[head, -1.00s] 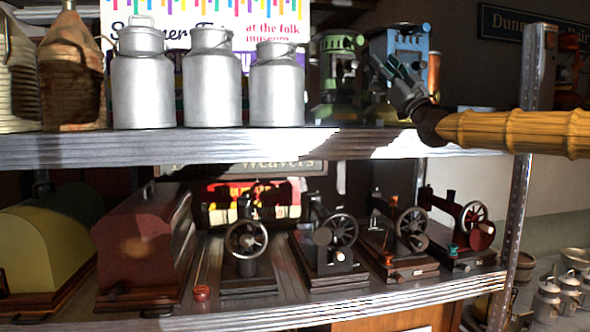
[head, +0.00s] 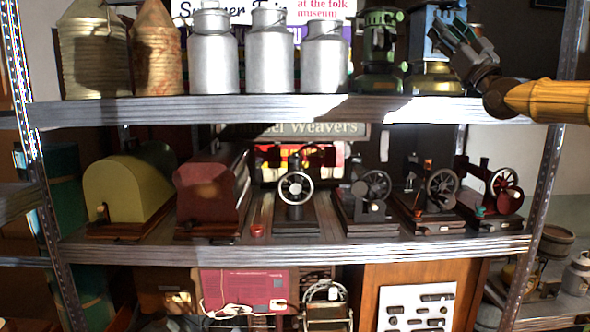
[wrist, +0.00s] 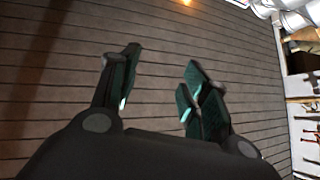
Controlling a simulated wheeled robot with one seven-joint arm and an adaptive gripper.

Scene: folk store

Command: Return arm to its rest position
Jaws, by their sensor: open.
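My gripper (head: 455,38) is at the upper right of the head view, in front of the top shelf beside a blue lantern. My yellow-sleeved arm comes in from the right edge. In the wrist view my gripper (wrist: 160,85) has its fingers spread apart with nothing between them. Behind the fingers is a surface of grey-brown boards (wrist: 215,45).
The top shelf (head: 300,108) holds milk cans (head: 270,55), a green lantern (head: 380,50) and the blue lantern (head: 418,40). The lower shelf (head: 300,248) holds sewing machines (head: 296,188) and domed cases (head: 125,192). Metal uprights (head: 545,190) stand at both sides.

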